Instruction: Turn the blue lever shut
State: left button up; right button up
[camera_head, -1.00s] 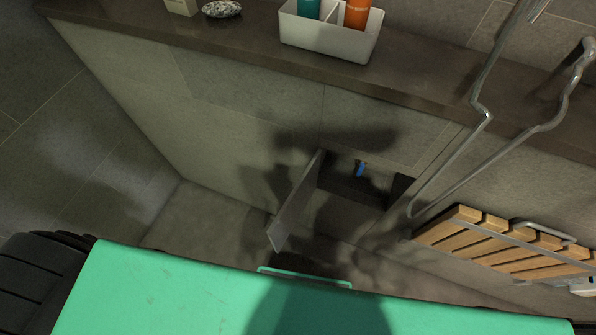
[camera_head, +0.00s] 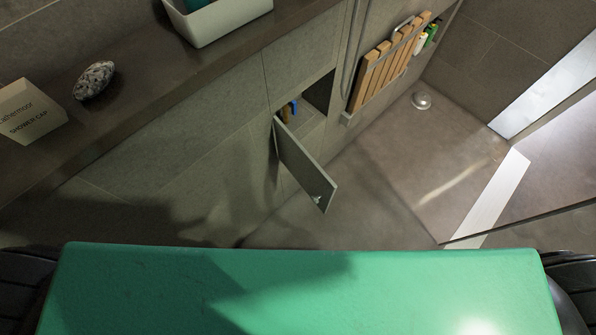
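The blue lever (camera_head: 293,107) shows small inside an open recess in the grey tiled wall below the counter. An orange-brown part is beside it. It is too small to tell which way the lever is turned. The recess door (camera_head: 305,165) stands open, swung out from the wall, with a small metal knob near its outer lower corner. The door hides the lower part of the recess. Neither of my grippers is in view.
The stone counter (camera_head: 150,75) runs along the upper left with a white caddy (camera_head: 232,18), a speckled stone (camera_head: 94,80) and a shower cap box (camera_head: 27,112). A wooden slatted seat (camera_head: 385,62) is on the wall to the right. The floor (camera_head: 400,185) at right is clear.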

aim_at(293, 104)
jog(key=u, duration=0.45)
jog(key=i+l+u, duration=0.15)
jog(key=l+u, duration=0.2)
jog(key=u, duration=0.15)
jog(key=l+u, duration=0.8)
jog(key=u, duration=0.15)
jog(key=i, duration=0.05)
